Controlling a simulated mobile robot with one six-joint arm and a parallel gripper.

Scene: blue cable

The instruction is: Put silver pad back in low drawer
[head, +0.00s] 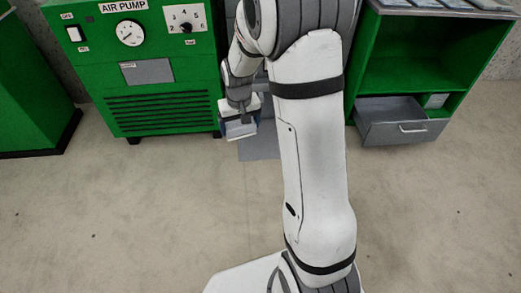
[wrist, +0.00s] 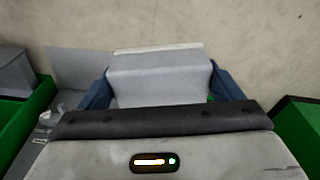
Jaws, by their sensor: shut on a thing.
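My gripper (head: 237,117) is shut on the silver pad (head: 241,131), in front of the green air pump's right edge in the head view. In the wrist view the pad (wrist: 160,78) is a pale grey block with a lighter far edge, between the two blue fingers of my gripper (wrist: 161,88). The low drawer (head: 402,125) is grey with a handle and stands pulled out at the bottom of the green cabinet, to the right of my arm. My gripper is well left of the drawer. Part of the drawer's left side is close to my arm.
The green air pump (head: 155,75) stands at back left. The green cabinet (head: 435,55) has an open shelf, with a small pale item (head: 436,101) low inside. A flat grey panel (head: 259,147) is partly hidden behind my arm. The front floor (head: 120,220) is clear.

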